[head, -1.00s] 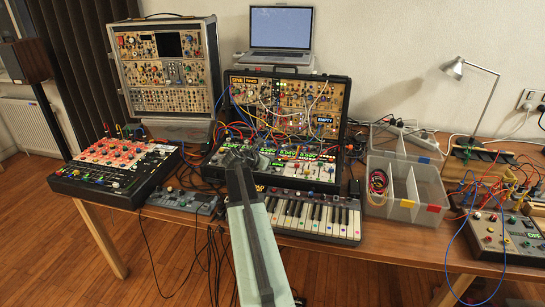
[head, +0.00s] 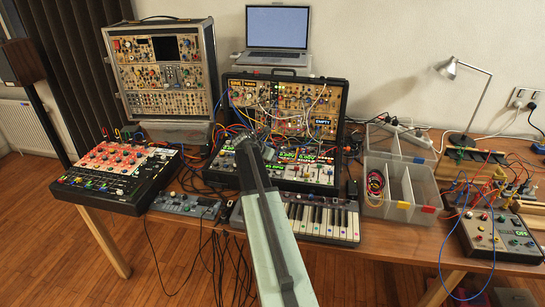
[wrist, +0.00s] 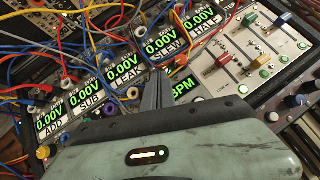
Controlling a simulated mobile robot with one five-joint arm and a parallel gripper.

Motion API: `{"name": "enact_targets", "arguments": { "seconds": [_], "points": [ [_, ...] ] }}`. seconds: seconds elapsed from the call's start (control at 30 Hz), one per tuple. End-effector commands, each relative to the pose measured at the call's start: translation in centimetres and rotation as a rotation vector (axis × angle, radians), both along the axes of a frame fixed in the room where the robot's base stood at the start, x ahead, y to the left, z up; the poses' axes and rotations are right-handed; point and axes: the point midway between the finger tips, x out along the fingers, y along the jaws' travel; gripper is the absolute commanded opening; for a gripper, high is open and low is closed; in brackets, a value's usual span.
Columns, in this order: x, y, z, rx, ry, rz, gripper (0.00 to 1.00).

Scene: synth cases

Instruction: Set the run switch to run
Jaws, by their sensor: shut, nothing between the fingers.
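The lower panel (head: 228,163) of the black synth case stands at the middle of the table, with patch cables and green displays. My gripper (head: 243,143) is over its left part, shut and empty. In the wrist view the closed fingers (wrist: 157,90) point at the panel beside a green BPM display (wrist: 184,86), partly hidden by the fingers. A row of 0.00V displays (wrist: 124,72) labelled ADD, SUB, LEAK, SLEW and HALF lies around them. Sliders with coloured caps (wrist: 285,20) are at the upper right. I cannot pick out the run switch or its setting; contact is unclear.
Cables hang over the panel around my gripper. A keyboard (head: 325,220) is in front of the case. A clear divided bin (head: 412,200) stands to the right, and a box reading OFF (head: 495,236) is at the far right. A drum machine (head: 110,175) is at the left.

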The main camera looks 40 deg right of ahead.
Motion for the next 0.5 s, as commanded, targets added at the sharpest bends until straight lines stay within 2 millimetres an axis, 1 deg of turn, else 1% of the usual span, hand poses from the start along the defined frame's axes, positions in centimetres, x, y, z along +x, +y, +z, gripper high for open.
{"name": "enact_targets", "arguments": {
  "seconds": [0.17, 0.5],
  "points": [
    [0.6, 0.8, 0.1, -0.001, -0.001, 0.012, 0.00],
    [1.1, 1.3, 1.7, -0.002, -0.002, 0.021, 0.00]
  ]
}}
